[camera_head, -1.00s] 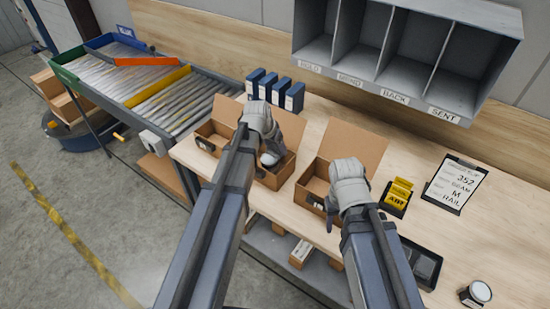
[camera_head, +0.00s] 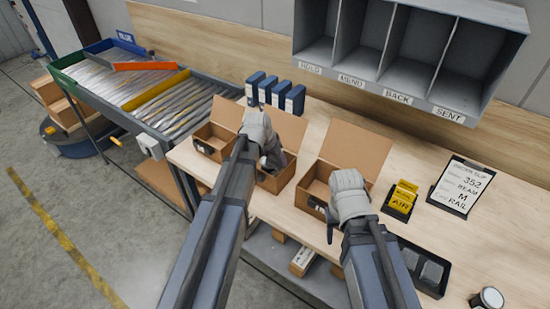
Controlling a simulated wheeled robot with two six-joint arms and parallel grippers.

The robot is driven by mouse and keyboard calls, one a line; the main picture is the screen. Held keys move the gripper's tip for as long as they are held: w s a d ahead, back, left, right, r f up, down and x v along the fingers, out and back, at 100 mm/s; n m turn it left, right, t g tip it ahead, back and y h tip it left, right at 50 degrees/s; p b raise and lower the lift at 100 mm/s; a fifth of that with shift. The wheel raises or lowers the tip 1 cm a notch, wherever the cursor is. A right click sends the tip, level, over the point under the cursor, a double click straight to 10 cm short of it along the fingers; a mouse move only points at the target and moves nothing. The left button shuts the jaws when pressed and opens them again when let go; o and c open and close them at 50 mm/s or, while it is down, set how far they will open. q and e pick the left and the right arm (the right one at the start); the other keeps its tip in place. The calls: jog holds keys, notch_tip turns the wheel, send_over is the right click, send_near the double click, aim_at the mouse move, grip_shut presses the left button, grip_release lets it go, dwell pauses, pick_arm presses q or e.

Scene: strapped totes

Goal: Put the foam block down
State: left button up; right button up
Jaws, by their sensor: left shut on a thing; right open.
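My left gripper (camera_head: 268,160) is over the middle open cardboard box (camera_head: 276,181), its tips at or inside the opening. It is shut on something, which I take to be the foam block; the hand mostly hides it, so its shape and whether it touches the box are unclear. My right gripper (camera_head: 331,226) is open and hangs at the front right corner of the right cardboard box (camera_head: 318,186). No object shows between its fingers.
Another open box (camera_head: 212,144) stands at the left. A dark tray (camera_head: 425,285) with grey blocks, a yellow card holder (camera_head: 402,200) and an order slip board (camera_head: 459,187) lie to the right. Blue binders (camera_head: 274,91) and grey pigeonholes (camera_head: 405,60) are behind.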

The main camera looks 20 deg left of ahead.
pick_arm(q)
jog(key=shift+f, duration=0.25)
jog(key=o, duration=1.2)
jog(key=shift+o, duration=0.2)
jog(key=shift+r, duration=0.2)
jog(key=shift+r+p, duration=0.55)
jog(key=shift+p, duration=0.05)
jog(key=p+v, duration=1.1)
jog(key=v, duration=0.1)
jog(key=s+d+g+y, duration=0.1)
jog(key=s+d+g, duration=0.1)
jog(key=s+d, duration=0.5)
jog(key=s+d+f+g+y, duration=0.1)
jog(key=s+d+g, duration=0.1)
jog(key=s+d, duration=0.5)
jog(key=s, duration=0.5)
jog(key=shift+f+g+y, duration=0.3)
jog(key=shift+y, duration=0.1)
